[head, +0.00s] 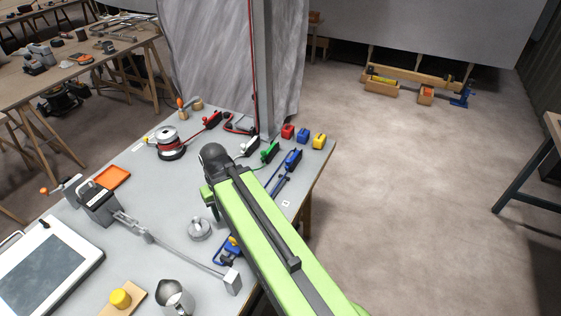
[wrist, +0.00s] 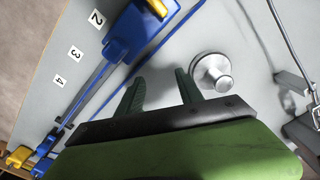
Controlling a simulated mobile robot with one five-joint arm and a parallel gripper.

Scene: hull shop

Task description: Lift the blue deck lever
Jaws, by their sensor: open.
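A blue lever unit with a yellow part (head: 231,246) lies at the table's near right edge in the head view, partly behind my arm. In the wrist view its blue body (wrist: 138,32) is at the top, with a long blue rail (wrist: 98,82) running down to the left. My gripper (wrist: 160,90) is open in the wrist view, with nothing between its two dark fingers. It is to the right of the rail and below the blue body in that picture, apart from both. In the head view my arm hides the gripper's fingertips.
A round grey knob (wrist: 213,72) is close to the right finger. Green (head: 270,152) and blue (head: 292,159) fittings stand farther along the table edge. A grey bar linkage (head: 165,245) crosses the table's near part. White number labels (wrist: 76,53) line the rail.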

